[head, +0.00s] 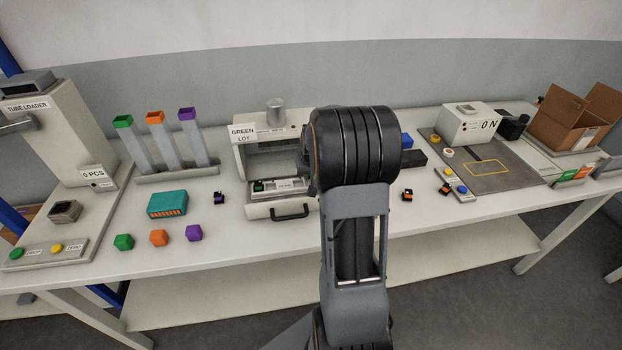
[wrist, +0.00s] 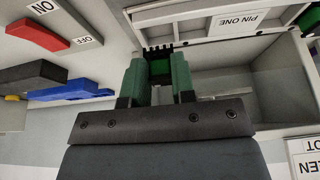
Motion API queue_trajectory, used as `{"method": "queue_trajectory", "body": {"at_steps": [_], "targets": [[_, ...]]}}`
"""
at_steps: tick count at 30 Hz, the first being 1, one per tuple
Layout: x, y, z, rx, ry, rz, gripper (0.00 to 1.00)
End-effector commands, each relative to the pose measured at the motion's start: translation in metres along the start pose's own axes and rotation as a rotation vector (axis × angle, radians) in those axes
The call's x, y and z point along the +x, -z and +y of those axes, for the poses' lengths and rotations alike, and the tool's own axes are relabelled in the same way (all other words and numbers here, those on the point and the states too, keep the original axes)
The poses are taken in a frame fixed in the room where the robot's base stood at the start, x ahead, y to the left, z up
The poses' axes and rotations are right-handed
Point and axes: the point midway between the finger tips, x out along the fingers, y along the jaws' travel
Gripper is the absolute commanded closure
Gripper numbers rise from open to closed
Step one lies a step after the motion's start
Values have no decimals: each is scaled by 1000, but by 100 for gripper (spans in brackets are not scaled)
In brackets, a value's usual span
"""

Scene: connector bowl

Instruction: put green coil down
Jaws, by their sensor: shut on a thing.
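The green coil (wrist: 160,66), a small block with a green middle and black toothed edge, sits between the green-padded fingers of my gripper (wrist: 159,78) in the wrist view. My gripper is shut on it. The coil is beside the PIN ONE plate (wrist: 245,22), at the open drawer of the GREEN LOT machine (head: 242,158). I cannot tell whether the coil touches the drawer. In the head view, my arm hides my gripper and the coil.
A purple coil (head: 219,198) and an orange coil (head: 407,195) lie on the table (head: 290,232). The drawer handle (head: 290,212) projects forward. A teal box (head: 167,204) stands left. Red (wrist: 33,33) and blue (wrist: 70,92) blocks show in the wrist view.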

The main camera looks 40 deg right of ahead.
Motion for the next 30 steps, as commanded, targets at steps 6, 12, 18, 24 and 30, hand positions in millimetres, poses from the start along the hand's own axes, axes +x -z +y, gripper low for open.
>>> {"method": "queue_trajectory", "body": {"at_steps": [6,12,18,24,30], "targets": [[26,-10,0,-1,0,-5,100],[31,-12,0,-1,0,-4,100],[35,-15,0,-1,1,-8,100],[42,-20,0,-1,1,-14,100],[46,-22,0,0,1,-18,100]]}}
